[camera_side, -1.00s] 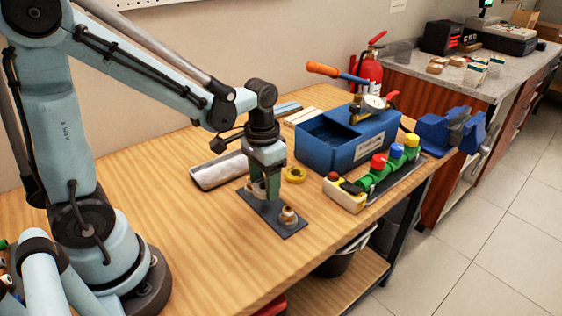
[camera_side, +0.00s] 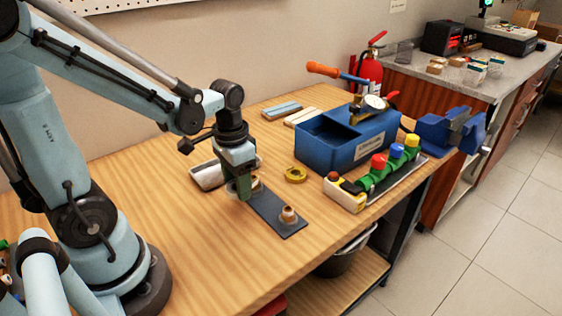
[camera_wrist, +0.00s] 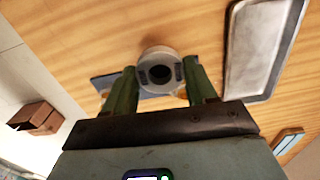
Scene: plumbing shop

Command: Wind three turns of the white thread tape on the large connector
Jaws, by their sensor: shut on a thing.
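My gripper (camera_side: 243,190) is low at the far left end of a dark plate (camera_side: 273,213). In the wrist view its green fingers (camera_wrist: 160,75) are shut on a pale round roll with a dark hole, the white thread tape (camera_wrist: 158,52). One brass connector (camera_side: 288,215) stands upright on the plate's near end. Another brass connector (camera_side: 257,184) shows beside my fingers at the far end, partly hidden. Its size is hard to judge, and I cannot tell whether tape is on it.
A yellow roll (camera_side: 295,174) lies right of the plate. A metal tray (camera_side: 207,176) is behind my gripper. A blue box (camera_side: 345,150), a rack with coloured caps (camera_side: 345,194) and a blue vise (camera_side: 440,130) stand to the right. The front of the bench is clear.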

